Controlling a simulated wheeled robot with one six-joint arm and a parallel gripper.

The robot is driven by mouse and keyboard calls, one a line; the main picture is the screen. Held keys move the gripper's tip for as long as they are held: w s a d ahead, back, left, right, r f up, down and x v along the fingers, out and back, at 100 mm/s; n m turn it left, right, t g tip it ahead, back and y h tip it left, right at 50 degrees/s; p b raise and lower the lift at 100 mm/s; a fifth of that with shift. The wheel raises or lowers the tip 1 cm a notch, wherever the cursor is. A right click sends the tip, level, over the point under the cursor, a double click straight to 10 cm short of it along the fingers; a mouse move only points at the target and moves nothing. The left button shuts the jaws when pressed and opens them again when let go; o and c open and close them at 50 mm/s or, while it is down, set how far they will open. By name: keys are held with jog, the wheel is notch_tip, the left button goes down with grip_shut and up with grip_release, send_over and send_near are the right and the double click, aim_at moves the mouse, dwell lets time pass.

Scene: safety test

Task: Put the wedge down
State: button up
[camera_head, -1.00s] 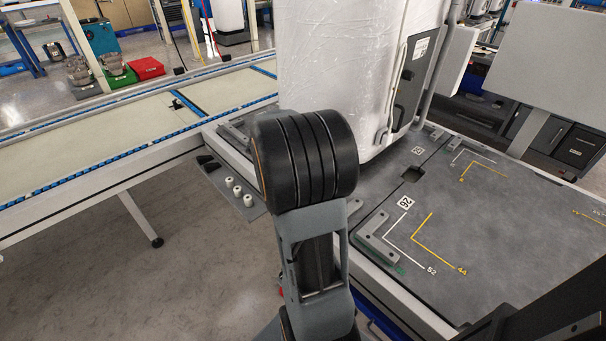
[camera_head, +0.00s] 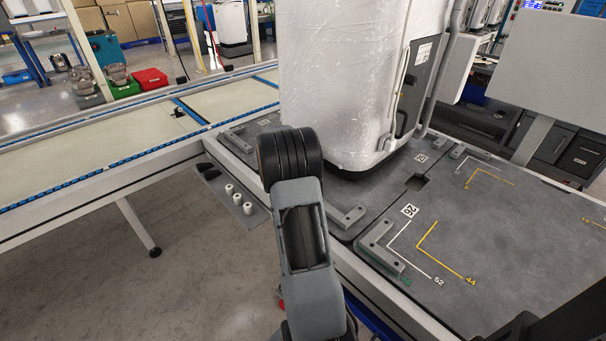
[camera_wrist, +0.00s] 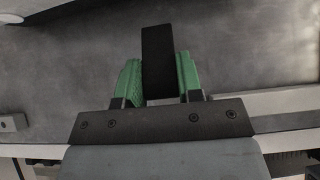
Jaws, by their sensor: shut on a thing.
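The wedge (camera_wrist: 157,55) is a dark, flat-looking block in the wrist view. It sits between the green fingers of my gripper (camera_wrist: 158,78), which is shut on it. Its far end sticks out beyond the fingertips, over a dark grey surface (camera_wrist: 235,50). I cannot tell whether the wedge touches that surface. In the head view my own arm hides the gripper and the wedge.
A large white wrapped cabinet (camera_head: 345,75) stands on the grey platform (camera_head: 500,235). Metal corner brackets (camera_head: 380,250) lie near the platform's front edge. Several white cylinders (camera_head: 238,199) and small black pieces (camera_head: 207,171) are on a side ledge. A conveyor (camera_head: 140,125) runs left.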

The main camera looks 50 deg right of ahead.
jog(key=shift+f+b, duration=0.55)
jog(key=shift+f, duration=0.95)
jog(key=shift+f, duration=0.15)
jog(key=o, duration=1)
jog(key=shift+r, duration=0.3)
jog(key=s+p+v, duration=0.1)
jog(key=p+v, duration=0.2)
jog(key=v, duration=0.9)
jog(key=s+a+r+m+t+y, duration=0.1)
jog(key=s+a+m+y, duration=0.2)
jog(key=a, duration=0.7)
jog(key=s+a+r+m+t+y, duration=0.1)
jog(key=s+a+m+y, duration=0.2)
jog(key=s+a+m, duration=0.4)
jog(key=s+a+r+m+t+y, duration=0.1)
jog(key=s+a+m, duration=0.5)
jog(key=a, duration=0.7)
jog(key=shift+a+r+m+t+y, duration=0.3)
jog(key=shift+m+y, duration=0.3)
jog(key=shift+y, duration=0.3)
